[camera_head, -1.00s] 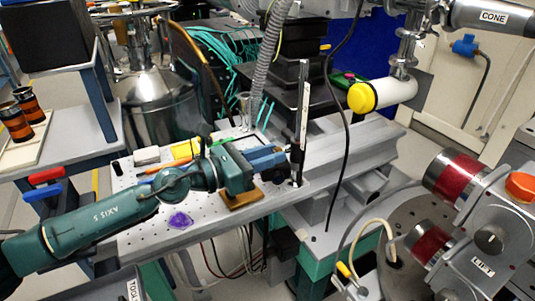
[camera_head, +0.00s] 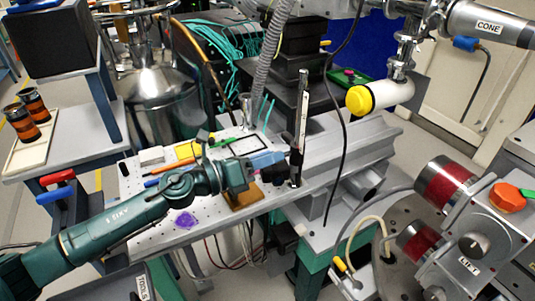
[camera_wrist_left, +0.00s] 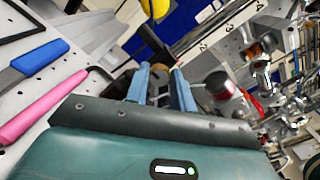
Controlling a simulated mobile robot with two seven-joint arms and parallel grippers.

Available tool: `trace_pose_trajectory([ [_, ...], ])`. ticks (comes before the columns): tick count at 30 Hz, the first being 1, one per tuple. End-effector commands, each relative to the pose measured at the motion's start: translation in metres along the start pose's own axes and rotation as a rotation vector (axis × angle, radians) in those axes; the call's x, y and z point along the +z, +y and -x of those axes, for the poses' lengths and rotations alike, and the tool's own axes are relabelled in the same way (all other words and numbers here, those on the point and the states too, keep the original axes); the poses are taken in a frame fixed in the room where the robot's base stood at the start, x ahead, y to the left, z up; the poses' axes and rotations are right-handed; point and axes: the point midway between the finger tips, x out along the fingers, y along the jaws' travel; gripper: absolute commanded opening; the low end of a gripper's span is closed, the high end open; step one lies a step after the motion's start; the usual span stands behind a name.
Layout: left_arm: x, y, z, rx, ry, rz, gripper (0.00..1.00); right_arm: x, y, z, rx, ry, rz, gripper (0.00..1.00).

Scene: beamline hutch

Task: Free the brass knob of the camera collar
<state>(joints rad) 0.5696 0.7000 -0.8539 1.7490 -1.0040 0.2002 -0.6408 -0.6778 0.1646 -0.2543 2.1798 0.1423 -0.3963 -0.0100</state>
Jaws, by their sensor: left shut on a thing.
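The upright post (camera_head: 302,105), with a dark collar (camera_head: 296,158) low on it, stands near the right end of the perforated bench plate. My left gripper (camera_head: 284,160) reaches in from the left, and its blue fingers are at the collar. In the left wrist view, a round brass-brown knob (camera_wrist_left: 158,74) shows between the tips of the blue fingers (camera_wrist_left: 160,82). The left gripper is shut on this knob. The fingers hide part of the knob and collar. My right gripper is not in view.
A hanging black cable (camera_head: 345,130) runs close to the right of the post. A white cylinder with a yellow cap (camera_head: 360,100) hangs beyond it. A brown block (camera_head: 243,197) lies under the gripper, and a purple item (camera_head: 186,219) lies on the plate near my arm.

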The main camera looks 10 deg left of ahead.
Motion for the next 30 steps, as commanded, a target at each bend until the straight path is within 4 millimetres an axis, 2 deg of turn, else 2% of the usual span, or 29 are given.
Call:
trace_pose_trajectory([
  [15,0.0003,0.0003,0.0000,0.000,-0.001,0.025,0.01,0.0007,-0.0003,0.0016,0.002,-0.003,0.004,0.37],
  [16,0.0003,0.0003,0.0000,0.000,-0.001,0.025,0.27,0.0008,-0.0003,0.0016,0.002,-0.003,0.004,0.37],
  [23,0.0001,0.0002,0.0000,0.000,-0.001,0.023,0.45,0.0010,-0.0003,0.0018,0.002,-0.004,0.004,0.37],
  [30,-0.0004,0.0007,0.0001,0.001,0.000,0.023,0.46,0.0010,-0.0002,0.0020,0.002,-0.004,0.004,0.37],
])
